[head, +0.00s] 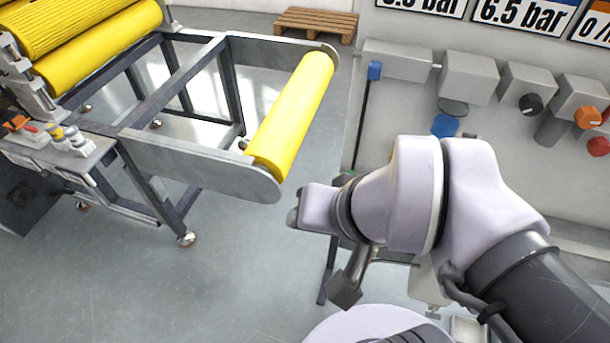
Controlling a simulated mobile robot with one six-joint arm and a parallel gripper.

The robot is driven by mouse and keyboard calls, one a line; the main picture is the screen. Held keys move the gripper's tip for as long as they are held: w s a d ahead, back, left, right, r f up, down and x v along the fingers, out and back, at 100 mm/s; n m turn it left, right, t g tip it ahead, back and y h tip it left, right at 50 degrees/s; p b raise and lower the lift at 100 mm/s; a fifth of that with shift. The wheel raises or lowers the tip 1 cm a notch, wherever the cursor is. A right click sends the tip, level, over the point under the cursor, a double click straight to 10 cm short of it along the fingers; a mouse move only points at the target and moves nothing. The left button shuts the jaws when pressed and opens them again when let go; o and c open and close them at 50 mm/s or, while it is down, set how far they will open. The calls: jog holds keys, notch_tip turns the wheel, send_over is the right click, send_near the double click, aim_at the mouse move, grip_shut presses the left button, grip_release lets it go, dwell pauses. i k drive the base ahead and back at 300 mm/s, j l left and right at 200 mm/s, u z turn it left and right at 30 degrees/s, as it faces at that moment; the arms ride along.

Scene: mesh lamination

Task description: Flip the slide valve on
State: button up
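A pale wall panel (395,110) at the right carries several valve and control units. A small blue piece (374,70) is at the left end of a grey box, above a thin dark rod. A blue round knob (445,126) is lower on the panel. A black knob (531,104), an orange knob (588,117) and a red knob (598,146) are farther right. I cannot tell which is the slide valve or its position. My arm reaches in from the lower right, its wrist in front of the panel's lower left. A dark end piece (345,288) hangs below the wrist; no finger gap shows.
A metal roller frame (190,160) with yellow rollers stands at the left; its near yellow roller (292,115) is close to my wrist. A wooden pallet (315,24) lies at the back. Pressure signs (525,14) hang above the panel. Grey floor is clear at the lower left.

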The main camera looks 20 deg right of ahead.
aim_at(375, 69)
jog(key=k+z, duration=0.1)
jog(key=z, duration=0.3)
jog(key=l+z, duration=0.15)
jog(key=z, duration=0.3)
jog(key=k+l+z, duration=0.1)
jog(key=z, duration=0.3)
jog(key=l+z, duration=0.15)
jog(key=z, duration=0.25)
jog(key=u, duration=1.35)
